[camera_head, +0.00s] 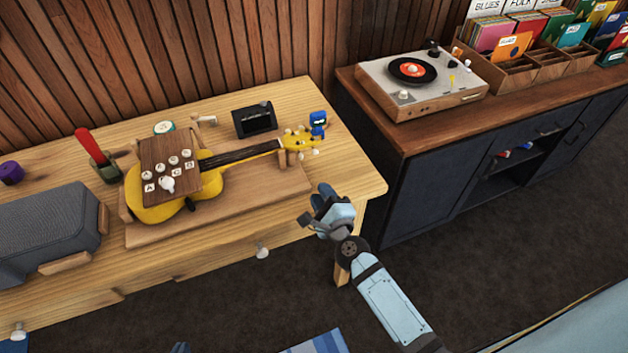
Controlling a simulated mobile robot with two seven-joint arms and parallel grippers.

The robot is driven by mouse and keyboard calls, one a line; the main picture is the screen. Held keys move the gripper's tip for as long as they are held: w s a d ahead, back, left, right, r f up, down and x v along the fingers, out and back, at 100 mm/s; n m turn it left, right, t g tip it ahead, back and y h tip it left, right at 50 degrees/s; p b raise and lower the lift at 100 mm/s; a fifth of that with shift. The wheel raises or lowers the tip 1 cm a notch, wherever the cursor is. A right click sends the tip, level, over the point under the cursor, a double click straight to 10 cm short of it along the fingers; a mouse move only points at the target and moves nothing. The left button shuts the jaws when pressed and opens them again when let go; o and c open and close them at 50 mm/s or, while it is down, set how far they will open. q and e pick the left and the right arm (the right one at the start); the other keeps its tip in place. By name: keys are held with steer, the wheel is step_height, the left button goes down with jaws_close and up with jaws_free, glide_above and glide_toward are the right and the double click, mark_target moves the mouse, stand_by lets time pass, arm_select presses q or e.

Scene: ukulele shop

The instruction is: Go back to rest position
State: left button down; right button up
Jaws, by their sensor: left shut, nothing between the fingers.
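My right gripper (322,199) is in the head view, in the air in front of the right end of the wooden workbench (352,180). Its arm comes in from the lower right. I see nothing held in it, but how far its fingers are parted is unclear. Only a dark tip of my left gripper (181,347) shows at the bottom edge. It is shut and apart from the bench. A yellow ukulele (155,213) lies on a wooden cradle (235,205) on the bench, with a brown button board (167,150) over its body.
A blue clip-on tuner (318,122) is at the headstock. A black device (255,120), red-handled tool (90,146) and grey speaker (45,225) are on the bench. A turntable (423,80) and record crates (510,75) stand on the dark cabinet (430,180). Open floor (480,255) lies in front.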

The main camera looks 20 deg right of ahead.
steer(key=shift+s, duration=0.65)
steer(key=s+n+g+y+p, duration=0.2)
steer(key=s+n+g+p, duration=0.5)
steer(key=s+n, duration=1.3)
steer(key=n+p, duration=0.2)
steer(key=n, duration=0.4)
steer(key=shift+r+n+y, duration=0.25)
steer(key=shift+n+y, duration=0.05)
